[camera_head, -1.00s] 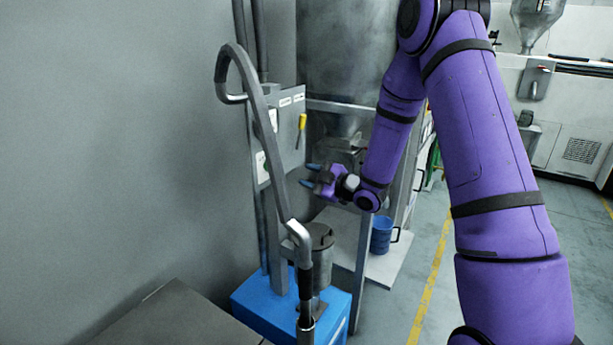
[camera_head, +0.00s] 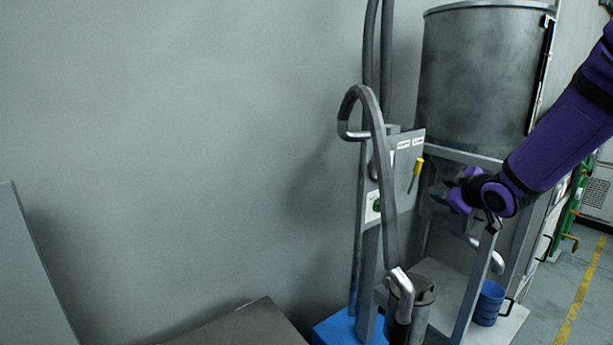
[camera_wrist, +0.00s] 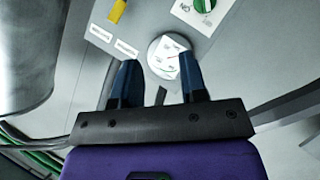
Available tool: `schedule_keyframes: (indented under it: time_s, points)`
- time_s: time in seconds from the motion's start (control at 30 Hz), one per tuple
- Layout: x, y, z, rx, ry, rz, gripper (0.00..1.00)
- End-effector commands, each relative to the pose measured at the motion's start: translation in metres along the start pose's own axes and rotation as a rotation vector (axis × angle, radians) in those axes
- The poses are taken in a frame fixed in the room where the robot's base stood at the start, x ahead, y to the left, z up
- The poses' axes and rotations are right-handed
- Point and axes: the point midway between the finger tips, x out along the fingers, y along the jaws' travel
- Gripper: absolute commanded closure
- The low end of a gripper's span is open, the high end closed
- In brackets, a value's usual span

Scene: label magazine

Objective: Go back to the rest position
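My gripper (camera_head: 452,187) is at the right of the head view, in front of the frame below the large metal vessel (camera_head: 475,75). In the wrist view my gripper (camera_wrist: 159,62) shows two dark blue fingers standing apart with nothing between them, so it is open and empty. Beyond the fingertips is a grey control panel (camera_wrist: 215,45) with a round gauge, white labels, a yellow handle and a green knob. The panel also shows in the head view (camera_head: 408,150). The fingers seem apart from it. My purple arm reaches in from the right edge.
A bent grey pipe (camera_head: 378,165) stands left of the panel, above a blue base (camera_head: 335,332). A blue mug (camera_head: 488,303) sits on a low pale platform (camera_head: 508,328) under the vessel. A dark flat surface (camera_head: 245,328) is at the bottom. The grey wall fills the left.

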Motion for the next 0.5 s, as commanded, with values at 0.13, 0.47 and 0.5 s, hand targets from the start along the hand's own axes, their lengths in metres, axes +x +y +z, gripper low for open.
schedule_keyframes:
  time_s: [0.13, 0.47, 0.5]
  points:
    - [-0.041, 0.011, -0.012, 0.082, -0.123, 0.024, 0.61]
    - [-0.143, 0.004, -0.023, 0.337, -0.375, 0.043, 0.61]
    - [-0.156, 0.001, -0.024, 0.371, -0.403, 0.041, 0.61]
